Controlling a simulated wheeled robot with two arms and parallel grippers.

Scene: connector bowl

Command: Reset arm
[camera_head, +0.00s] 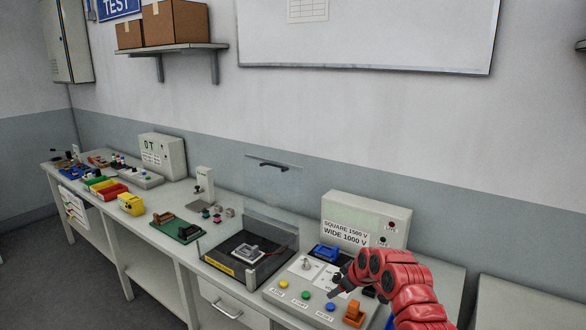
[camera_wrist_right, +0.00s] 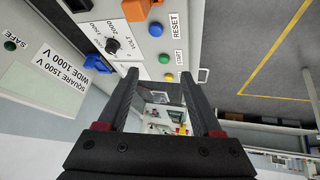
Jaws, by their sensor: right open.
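My right arm (camera_head: 410,290) is red and comes in from the lower right in the head view. Its gripper (camera_head: 336,293) hangs over the control panel (camera_head: 295,300), partly hidden by its wrist. In the right wrist view the gripper (camera_wrist_right: 160,85) is open, with nothing between its dark fingers. A blue button (camera_wrist_right: 155,29) beside the RESET label and a green button (camera_wrist_right: 164,58) beside the START label lie beyond the fingers. An orange part (camera_wrist_right: 135,9) is at the top edge. My left gripper is in no view.
A black test fixture (camera_head: 232,274) with a raised clear lid holds a grey part. The voltage box (camera_head: 364,220) stands behind the panel. A green board (camera_head: 176,229), a yellow box (camera_head: 131,204) and coloured bins (camera_head: 108,190) lie further left on the bench.

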